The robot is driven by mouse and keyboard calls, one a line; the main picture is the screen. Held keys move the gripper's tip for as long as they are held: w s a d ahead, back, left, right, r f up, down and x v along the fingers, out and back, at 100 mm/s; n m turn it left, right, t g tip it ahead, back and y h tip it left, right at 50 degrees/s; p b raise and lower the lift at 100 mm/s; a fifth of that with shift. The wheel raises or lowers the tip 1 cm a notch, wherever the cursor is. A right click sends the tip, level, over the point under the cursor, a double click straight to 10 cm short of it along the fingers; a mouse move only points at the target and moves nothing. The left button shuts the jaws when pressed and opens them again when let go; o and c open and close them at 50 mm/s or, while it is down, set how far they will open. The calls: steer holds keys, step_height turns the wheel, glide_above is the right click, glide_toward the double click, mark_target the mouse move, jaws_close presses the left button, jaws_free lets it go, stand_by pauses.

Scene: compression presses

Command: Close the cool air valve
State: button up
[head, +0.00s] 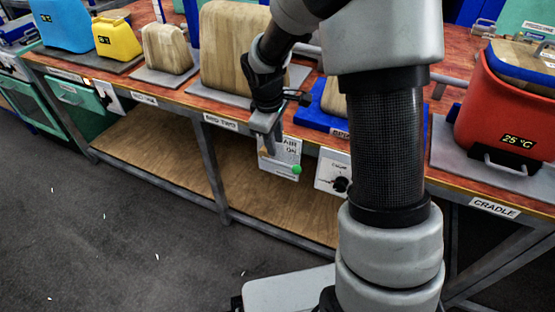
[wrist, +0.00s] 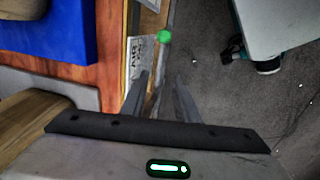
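A white air panel (head: 285,170) with the letters "AIR ON" and a lit green spot (head: 296,169) hangs on the bench's front edge in the head view. My gripper (head: 269,152) is in front of the panel's left part and covers some of its lettering. In the wrist view the two fingers of my gripper (wrist: 161,77) stand apart, with nothing clearly held between them. The air panel (wrist: 138,62) and green spot (wrist: 164,36) lie just beyond the fingertips. I cannot make out a valve handle; contact with the panel cannot be told.
A second white panel with a black knob (head: 340,184) is to the right, partly behind my arm. The bench (head: 205,108) carries wooden blocks, a yellow container (head: 117,40) and a red container (head: 500,115). Open floor (head: 130,230) lies in front.

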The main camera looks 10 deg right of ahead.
mark_target(278, 164)
steer(key=f, duration=0.2)
steer(key=w+f+b, duration=0.1)
steer(key=f, duration=0.2)
steer(key=d+f+b, duration=0.1)
steer(key=f, duration=0.2)
steer(key=shift+w+f, duration=0.15)
steer(key=shift+w, duration=0.05)
jaws_close()
